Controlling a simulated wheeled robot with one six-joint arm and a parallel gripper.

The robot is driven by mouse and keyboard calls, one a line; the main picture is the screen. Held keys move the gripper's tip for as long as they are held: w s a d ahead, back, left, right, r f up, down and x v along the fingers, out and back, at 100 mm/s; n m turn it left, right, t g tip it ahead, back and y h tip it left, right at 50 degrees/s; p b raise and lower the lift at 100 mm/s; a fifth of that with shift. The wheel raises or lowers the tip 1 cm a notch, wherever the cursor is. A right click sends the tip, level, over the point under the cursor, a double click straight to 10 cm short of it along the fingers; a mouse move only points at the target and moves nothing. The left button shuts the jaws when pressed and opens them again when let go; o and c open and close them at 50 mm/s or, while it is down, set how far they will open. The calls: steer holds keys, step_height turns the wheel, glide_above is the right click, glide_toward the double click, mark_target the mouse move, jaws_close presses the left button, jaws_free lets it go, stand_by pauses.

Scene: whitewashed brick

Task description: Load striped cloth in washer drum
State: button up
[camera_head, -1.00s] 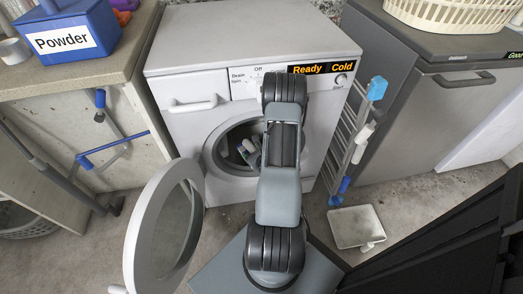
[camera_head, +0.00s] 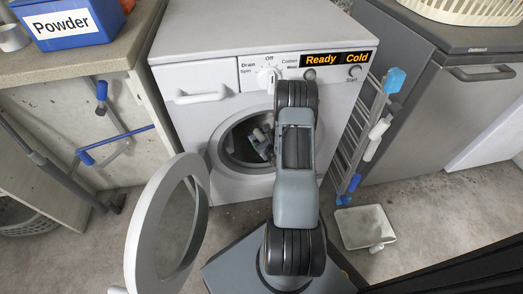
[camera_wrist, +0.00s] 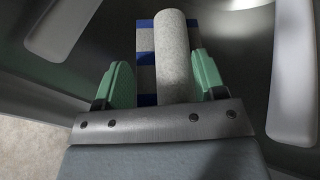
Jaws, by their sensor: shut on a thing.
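The washer (camera_head: 194,143) stands ahead in the head view, with its round door (camera_head: 169,228) swung wide open to the left. My gripper (camera_wrist: 156,85) is inside the drum (camera_wrist: 240,22) in the wrist view. The striped cloth (camera_wrist: 146,58), blue and grey, shows between the fingers along with the grey roll. In the head view my wrist reaches through the door opening (camera_head: 237,150), and the cloth is hidden there.
A blue Powder box (camera_head: 68,20) sits on the left counter (camera_head: 92,65). A drying rack (camera_head: 357,135) leans right of the washer. A white tray (camera_head: 365,227) lies on the floor. A cream basket (camera_head: 475,10) sits on the right cabinet.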

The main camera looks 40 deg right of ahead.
steer(key=w+f, duration=0.1)
steer(key=w+d+f+b, duration=0.1)
steer(key=f, duration=0.1)
steer(key=w+f+b, duration=0.1)
steer(key=f, duration=0.1)
steer(key=shift+w+d, duration=0.15)
steer(key=shift+d, duration=0.2)
step_height(320, 180, down, 3)
steer(key=shift+w+f+b, duration=0.1)
steer(key=shift+f+b, duration=0.1)
steer(key=shift+b, duration=1.05)
steer(key=shift+r, duration=0.15)
steer(key=o, duration=0.5)
steer(key=shift+f, duration=0.2)
steer(key=shift+c, duration=0.2)
steer(key=o, duration=0.5)
steer(key=shift+r, duration=0.1)
steer(key=shift+r, duration=0.25)
steer(key=p+v, duration=0.4)
steer(key=v, duration=0.8)
steer(key=shift+f+p, duration=0.2)
steer(key=shift+p, duration=0.15)
